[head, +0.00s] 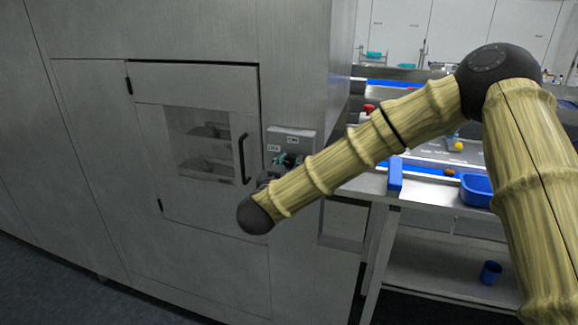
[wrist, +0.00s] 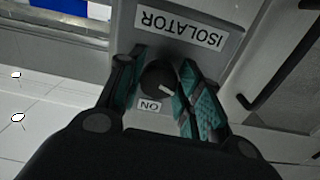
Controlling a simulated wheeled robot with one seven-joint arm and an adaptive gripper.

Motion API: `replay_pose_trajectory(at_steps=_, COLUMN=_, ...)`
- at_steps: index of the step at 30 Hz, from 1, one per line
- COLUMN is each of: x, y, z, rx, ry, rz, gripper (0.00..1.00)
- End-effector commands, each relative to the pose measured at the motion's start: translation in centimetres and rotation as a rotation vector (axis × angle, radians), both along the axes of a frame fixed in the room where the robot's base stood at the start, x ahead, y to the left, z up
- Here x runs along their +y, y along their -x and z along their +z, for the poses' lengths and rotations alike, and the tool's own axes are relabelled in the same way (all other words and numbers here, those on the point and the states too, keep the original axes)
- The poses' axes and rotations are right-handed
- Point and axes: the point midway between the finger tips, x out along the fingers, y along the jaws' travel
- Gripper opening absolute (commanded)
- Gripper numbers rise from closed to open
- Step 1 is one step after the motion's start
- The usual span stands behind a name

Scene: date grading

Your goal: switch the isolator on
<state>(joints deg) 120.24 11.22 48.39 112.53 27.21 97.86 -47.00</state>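The isolator (head: 291,136) is a grey box on the steel cabinet front, right of the door handle. In the wrist view its plate (wrist: 128,22) appears upside down, with an "ISOLATOR" label and a small "ON" label (wrist: 150,105). Its round dark knob (wrist: 157,77) has a pale pointer mark directed to the lower right in that view, not at the "ON" label. My gripper (wrist: 165,85) is open, with teal-padded fingers on either side of the knob; firm contact does not show. In the head view my gripper (head: 287,161) is partly hidden by my arm.
The cabinet door (head: 150,150) has a window and a dark vertical handle (head: 243,158), left of the isolator. To the right stands a steel bench with a blue bin (head: 477,190). A blue cup (head: 490,272) is on the lower shelf.

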Motion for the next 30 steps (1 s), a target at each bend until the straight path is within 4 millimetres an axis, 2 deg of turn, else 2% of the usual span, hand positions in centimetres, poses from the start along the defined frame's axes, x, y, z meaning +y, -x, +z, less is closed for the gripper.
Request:
replay_pose_trajectory(at_steps=1, x=-0.01, y=0.01, z=0.01, rx=0.000, ry=0.000, rz=0.000, gripper=0.17)
replay_pose_trajectory(at_steps=2, x=-0.01, y=0.01, z=0.01, rx=0.000, ry=0.000, rz=0.000, gripper=0.12)
replay_pose_trajectory(at_steps=14, x=0.00, y=0.00, z=-0.25, rx=-0.018, ry=-0.052, rz=-0.001, gripper=0.12)
replay_pose_trajectory(at_steps=20, x=0.05, y=-0.03, z=-0.52, rx=-0.057, ry=-0.168, rz=0.000, gripper=0.12)
replay_pose_trajectory(at_steps=30, x=0.11, y=-0.07, z=-0.62, rx=-0.152, ry=-0.464, rz=-0.001, gripper=0.12)
